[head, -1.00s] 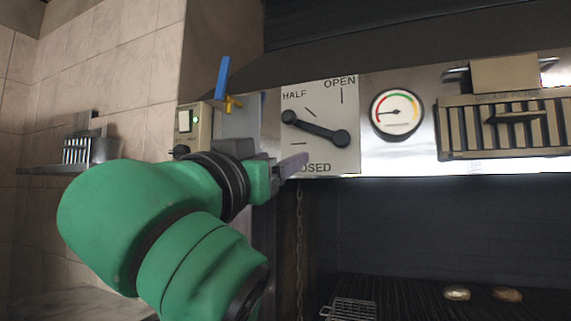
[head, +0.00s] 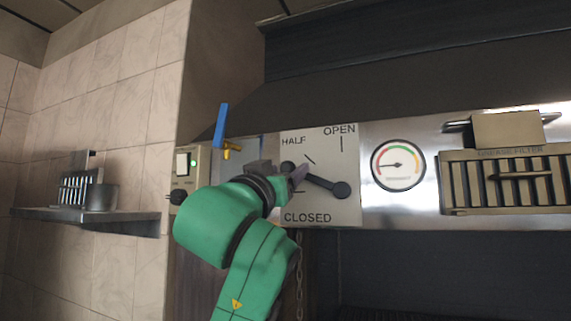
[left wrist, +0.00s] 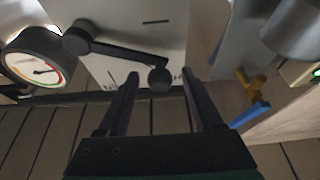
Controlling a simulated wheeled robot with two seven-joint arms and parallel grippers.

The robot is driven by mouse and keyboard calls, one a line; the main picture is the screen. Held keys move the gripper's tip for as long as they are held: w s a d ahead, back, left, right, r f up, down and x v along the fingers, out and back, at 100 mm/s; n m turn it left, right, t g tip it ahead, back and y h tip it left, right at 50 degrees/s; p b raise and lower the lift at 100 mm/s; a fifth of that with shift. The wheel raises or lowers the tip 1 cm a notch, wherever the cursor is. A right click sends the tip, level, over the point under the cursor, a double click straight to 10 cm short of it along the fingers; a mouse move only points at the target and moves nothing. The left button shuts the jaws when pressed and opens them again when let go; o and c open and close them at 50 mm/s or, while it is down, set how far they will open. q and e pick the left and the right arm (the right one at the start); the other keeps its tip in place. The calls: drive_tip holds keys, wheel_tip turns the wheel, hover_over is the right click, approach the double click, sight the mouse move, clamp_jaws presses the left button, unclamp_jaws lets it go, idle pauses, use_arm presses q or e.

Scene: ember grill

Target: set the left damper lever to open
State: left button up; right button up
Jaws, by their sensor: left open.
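The left damper lever (head: 318,181) is a dark bar on a pale plate (head: 347,215) marked HALF, OPEN and CLOSED. It turns about the round hub at its right end and points left and slightly up, between the CLOSED and HALF marks. My left gripper (head: 299,174) is at the lever's free end and partly covers it in the head view. In the left wrist view my left gripper (left wrist: 160,76) is open, with the lever's end knob (left wrist: 160,80) between its fingertips. Gaps show on both sides of the knob. My right gripper is not in view.
A round gauge (head: 398,165) and a slatted grease filter (head: 505,180) are to the right of the plate. A blue handle (head: 220,123) on a yellow valve and a switch box (head: 190,170) are to the left. A wall shelf (head: 90,215) is at far left.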

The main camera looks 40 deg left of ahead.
use_arm(q)
drive_tip(key=shift+s, duration=0.1)
clamp_jaws()
idle(1.2)
